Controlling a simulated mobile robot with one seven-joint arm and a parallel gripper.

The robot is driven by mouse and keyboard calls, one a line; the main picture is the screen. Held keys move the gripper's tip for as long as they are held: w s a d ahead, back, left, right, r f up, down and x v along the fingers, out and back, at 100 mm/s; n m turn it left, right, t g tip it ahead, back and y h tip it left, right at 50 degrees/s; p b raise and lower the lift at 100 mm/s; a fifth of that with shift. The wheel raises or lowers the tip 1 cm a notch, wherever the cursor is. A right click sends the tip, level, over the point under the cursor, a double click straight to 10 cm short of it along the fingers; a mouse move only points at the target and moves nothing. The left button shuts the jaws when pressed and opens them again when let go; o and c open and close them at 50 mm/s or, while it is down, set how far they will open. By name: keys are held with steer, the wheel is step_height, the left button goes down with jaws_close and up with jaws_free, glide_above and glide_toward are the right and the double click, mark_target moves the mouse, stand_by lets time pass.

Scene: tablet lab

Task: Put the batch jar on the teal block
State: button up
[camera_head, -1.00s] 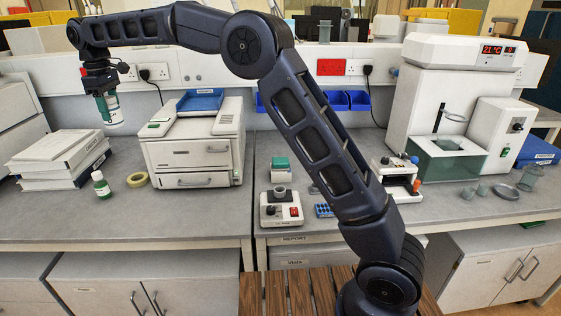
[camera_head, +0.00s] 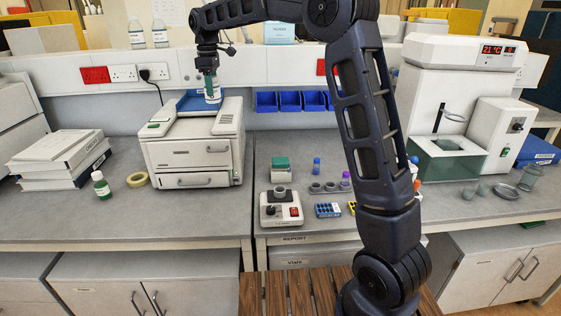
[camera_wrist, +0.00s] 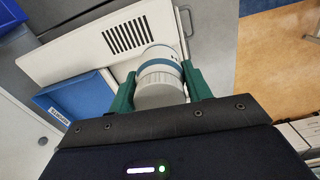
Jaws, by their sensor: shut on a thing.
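The teal block (camera_head: 280,162) stands on the bench right of the drawer unit, behind the small device with a red switch. The jar is well to the left of and above the block.
A white drawer unit (camera_head: 193,150) with a blue tray (camera_head: 196,101) on top stands under the jar. A small device with a knob (camera_head: 282,208), a vial rack (camera_head: 328,187) and blue bins (camera_head: 290,101) are near the block. A green bottle (camera_head: 102,186) and tape roll (camera_head: 138,180) stand left.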

steer(key=w+d, duration=0.3)
steer(key=d, duration=1.1)
steer(key=m, duration=0.1)
glide_above(280, 160)
step_height(280, 160, down, 5)
steer(key=f, duration=2.1)
steer(key=shift+w+d, duration=0.1)
steer(key=shift+w, duration=0.1)
steer(key=shift+f, duration=0.2)
steer(key=o, duration=1)
steer(key=shift+o, duration=0.2)
step_height(280, 160, up, 12)
steer(key=shift+r, duration=0.2)
